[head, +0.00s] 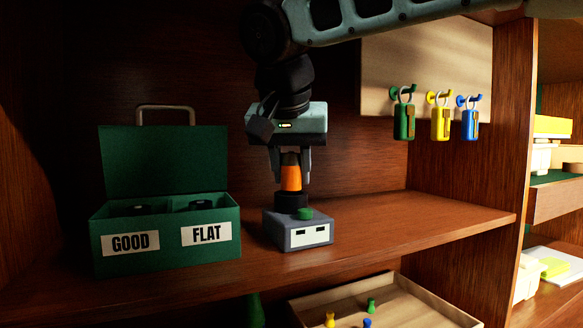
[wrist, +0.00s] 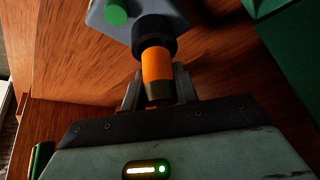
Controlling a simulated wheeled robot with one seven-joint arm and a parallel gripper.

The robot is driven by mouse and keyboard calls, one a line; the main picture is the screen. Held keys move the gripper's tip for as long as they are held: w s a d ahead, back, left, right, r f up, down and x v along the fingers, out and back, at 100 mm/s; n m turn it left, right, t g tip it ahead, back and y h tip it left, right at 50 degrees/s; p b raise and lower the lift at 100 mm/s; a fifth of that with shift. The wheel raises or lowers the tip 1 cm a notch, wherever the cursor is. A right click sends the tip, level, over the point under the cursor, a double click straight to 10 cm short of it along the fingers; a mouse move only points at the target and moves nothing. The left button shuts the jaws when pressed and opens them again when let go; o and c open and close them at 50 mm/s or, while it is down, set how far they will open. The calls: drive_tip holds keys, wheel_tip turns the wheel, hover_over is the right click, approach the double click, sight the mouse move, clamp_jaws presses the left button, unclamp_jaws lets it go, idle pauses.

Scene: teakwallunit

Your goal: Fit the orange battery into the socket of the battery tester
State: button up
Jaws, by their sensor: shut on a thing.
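The orange battery (head: 291,178) has a dark end cap and stands upright between the fingers of my gripper (head: 291,170), which is shut on it. The battery tester (head: 297,230) is a grey box on the shelf with a green button and a black round socket (head: 291,202). The battery's lower end is at the socket's mouth; how deep it sits inside is hidden. In the wrist view the orange battery (wrist: 157,70) lines up with the black socket (wrist: 155,38) of the tester (wrist: 158,8), and the fingers flank its near end.
A green open case (head: 165,240) labelled GOOD and FLAT stands left of the tester. Green, yellow and blue key tags (head: 440,122) hang on hooks at the right. A wooden tray (head: 385,305) with small coloured pegs lies below. The shelf right of the tester (head: 420,225) is clear.

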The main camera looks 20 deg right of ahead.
sight(290, 154)
drive_tip(key=shift+f+b, duration=0.35)
drive_tip(key=shift+f, duration=0.05)
drive_tip(key=o, duration=1.1)
drive_tip(key=p+v, duration=0.3)
drive_tip(key=v, duration=0.4)
drive_tip(key=shift+s+r, duration=0.15)
drive_tip(key=shift+r, duration=0.05)
